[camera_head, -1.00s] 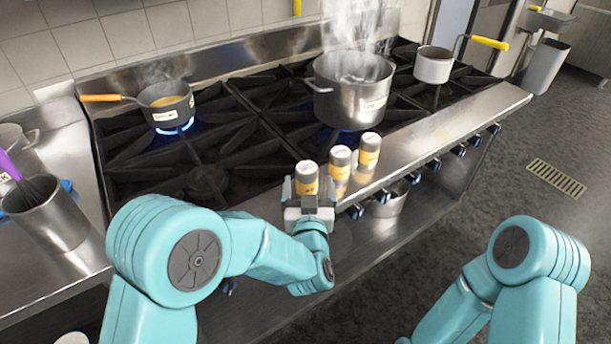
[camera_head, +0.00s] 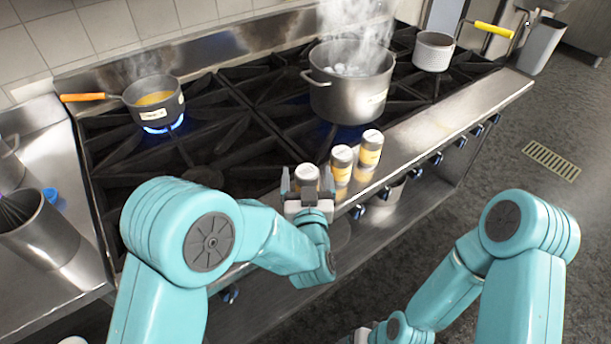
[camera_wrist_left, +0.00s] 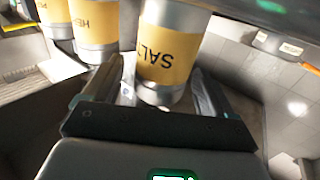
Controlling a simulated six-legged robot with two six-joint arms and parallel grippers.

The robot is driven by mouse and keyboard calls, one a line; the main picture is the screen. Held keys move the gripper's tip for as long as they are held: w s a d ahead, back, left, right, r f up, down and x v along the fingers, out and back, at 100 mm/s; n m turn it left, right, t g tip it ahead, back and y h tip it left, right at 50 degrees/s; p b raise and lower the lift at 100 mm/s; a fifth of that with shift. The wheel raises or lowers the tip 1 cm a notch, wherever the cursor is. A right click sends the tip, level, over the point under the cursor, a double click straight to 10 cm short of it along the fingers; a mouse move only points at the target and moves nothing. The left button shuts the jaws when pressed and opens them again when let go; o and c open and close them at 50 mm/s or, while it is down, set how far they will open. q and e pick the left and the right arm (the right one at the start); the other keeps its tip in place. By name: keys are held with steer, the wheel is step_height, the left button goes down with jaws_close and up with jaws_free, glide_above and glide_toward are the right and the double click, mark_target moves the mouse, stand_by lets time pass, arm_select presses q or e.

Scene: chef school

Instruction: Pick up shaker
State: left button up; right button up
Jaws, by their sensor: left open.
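Three shakers with pale tops and yellow labels stand in a row on the stove's steel front ledge. The leftmost shaker (camera_head: 307,174) is between the fingers of my left gripper (camera_head: 306,180), which is open. The middle shaker (camera_head: 341,164) and the right shaker (camera_head: 370,150) stand just to the right. My right arm is at the lower right; its fingers do not show.
A large steaming pot (camera_head: 348,95) stands behind the shakers. A small pan (camera_head: 154,103) with an orange handle sits over a blue flame at left. A metal container (camera_head: 40,230) stands on the left counter.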

arm_select(q)
steer(key=shift+w+a, duration=0.1)
steer(key=shift+w, duration=0.1)
steer(key=shift+r, duration=0.1)
arm_select(e)
steer(key=shift+w+a+r, duration=0.1)
steer(key=shift+w+r, duration=0.05)
steer(key=shift+w, duration=0.3)
steer(key=shift+w, duration=0.1)
arm_select(q)
steer(key=shift+s, duration=0.1)
steer(key=c, duration=1.2)
steer(key=shift+o, duration=0.2)
